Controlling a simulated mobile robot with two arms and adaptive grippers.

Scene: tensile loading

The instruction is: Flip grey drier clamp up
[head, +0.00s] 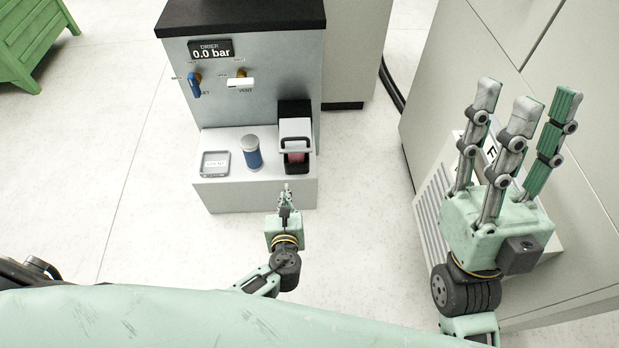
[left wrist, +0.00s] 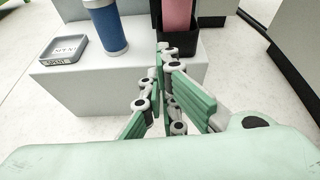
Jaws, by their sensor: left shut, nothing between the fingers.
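The drier clamp (head: 295,127) is a light grey piece with a dark bar across its front. It sits at the right end of the white ledge of the drier, above a pink-red cylinder (head: 295,157) in a black holder. In the left wrist view the pink cylinder (left wrist: 177,14) and black holder (left wrist: 180,43) show at the top, while the clamp is out of frame. My left gripper (head: 287,187) is shut and empty, just in front of the ledge below the holder; its fingers (left wrist: 163,52) are together. My right gripper (head: 525,95) is open and empty at the right, fingers pointing up.
On the ledge (head: 225,196) stand a blue cylinder with a pale cap (head: 253,153) and a small grey tray (head: 215,163). The drier panel has a blue valve (head: 195,86), a white vent lever (head: 240,82) and a "0.0 bar" display (head: 211,51). Large cabinets stand right.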

